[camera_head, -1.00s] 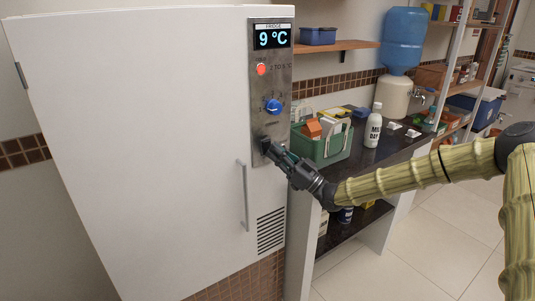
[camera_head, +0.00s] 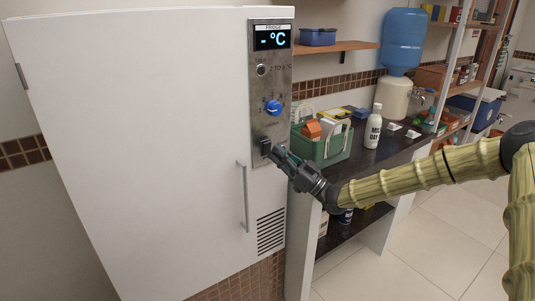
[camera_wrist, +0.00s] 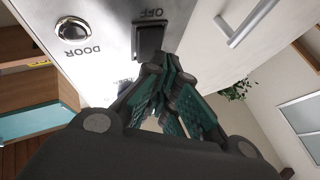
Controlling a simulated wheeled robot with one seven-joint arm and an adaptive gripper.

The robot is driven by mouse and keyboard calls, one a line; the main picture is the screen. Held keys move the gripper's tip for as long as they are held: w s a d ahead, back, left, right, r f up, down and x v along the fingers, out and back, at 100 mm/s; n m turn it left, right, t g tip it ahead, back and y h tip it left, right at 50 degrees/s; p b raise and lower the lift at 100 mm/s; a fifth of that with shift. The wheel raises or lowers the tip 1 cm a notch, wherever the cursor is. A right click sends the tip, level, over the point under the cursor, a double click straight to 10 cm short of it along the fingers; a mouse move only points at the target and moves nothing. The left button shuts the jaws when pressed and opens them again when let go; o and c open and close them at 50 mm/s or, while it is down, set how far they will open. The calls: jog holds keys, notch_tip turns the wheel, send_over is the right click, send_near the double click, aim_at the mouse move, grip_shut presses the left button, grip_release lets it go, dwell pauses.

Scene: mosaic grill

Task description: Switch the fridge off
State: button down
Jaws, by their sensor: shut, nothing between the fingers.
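The white fridge (camera_head: 150,150) fills the left of the head view.
A fridge handle (camera_head: 244,195) stands out below left of my gripper. A green crate (camera_head: 322,150) and a white bottle (camera_head: 373,127) stand on the dark counter at right. A round button marked "DOOR" (camera_wrist: 72,30) shows in the wrist view. Open floor lies at lower right.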

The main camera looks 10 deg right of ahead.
dwell(0.3)
jog(key=s, duration=0.1)
jog(key=s+d+p, duration=0.1)
jog(key=s, duration=0.2)
jog(key=shift+s+d+r, duration=0.35)
jog(key=s+a+f+m+g+h, duration=0.2)
jog(key=s+a+f, duration=0.15)
jog(key=f, duration=0.55)
jog(key=s+a+f+m+g+h, duration=0.1)
jog(key=s+a+f+m+h, duration=0.15)
jog(key=a+f, duration=0.45)
jog(key=s+a+f+m+g+h, duration=0.2)
jog(key=s+f+h, duration=0.1)
jog(key=f, duration=0.8)
jog(key=s+f+m+g+h, duration=0.2)
jog(key=s+f+g+h, duration=0.2)
jog(key=s+f, duration=0.9)
jog(key=s+d+f+g+h, duration=0.2)
jog(key=s+d, duration=0.1)
jog(key=s, duration=0.5)
jog(key=s+d+f+g+h, duration=0.2)
jog(key=s+d+f, duration=0.1)
jog(key=s, duration=0.5)
jog(key=s+d+f+g+h, duration=0.2)
jog(key=s+d+g, duration=0.1)
jog(key=s, duration=0.5)
jog(key=shift+s+d+f+m, duration=0.35)
jog(key=shift+d+m, duration=0.1)
jog(key=shift+d, duration=0.45)
